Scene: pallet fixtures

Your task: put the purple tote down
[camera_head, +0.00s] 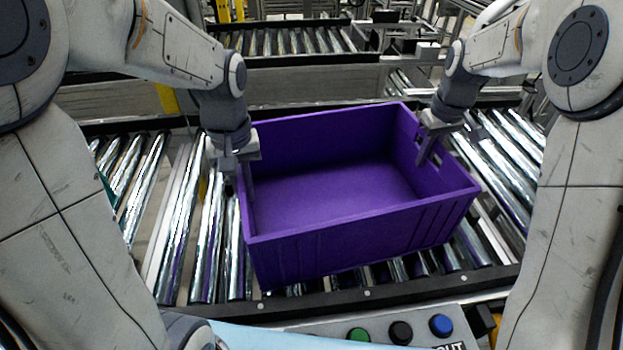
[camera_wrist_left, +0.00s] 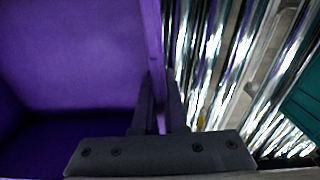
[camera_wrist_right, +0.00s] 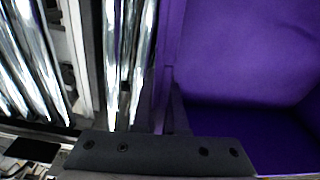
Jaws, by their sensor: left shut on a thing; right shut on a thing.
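The purple tote (camera_head: 345,237) is empty and sits over the roller conveyor in the middle of the head view, turned slightly. I cannot tell whether its base touches the rollers. My left gripper (camera_head: 242,182) is shut on the tote's left wall; the left wrist view shows its fingers (camera_wrist_left: 160,112) on either side of the rim. My right gripper (camera_head: 428,152) is shut on the tote's right wall, and the right wrist view shows its fingers (camera_wrist_right: 172,112) astride that rim. The tote's underside is hidden.
Conveyor rollers (camera_head: 180,235) run on both sides of the tote, with a dark front rail (camera_head: 390,294). A panel with green, black and blue buttons (camera_head: 400,332) stands in front. Another conveyor (camera_head: 290,41) lies behind. A teal object (camera_wrist_left: 303,112) shows beyond the left side.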

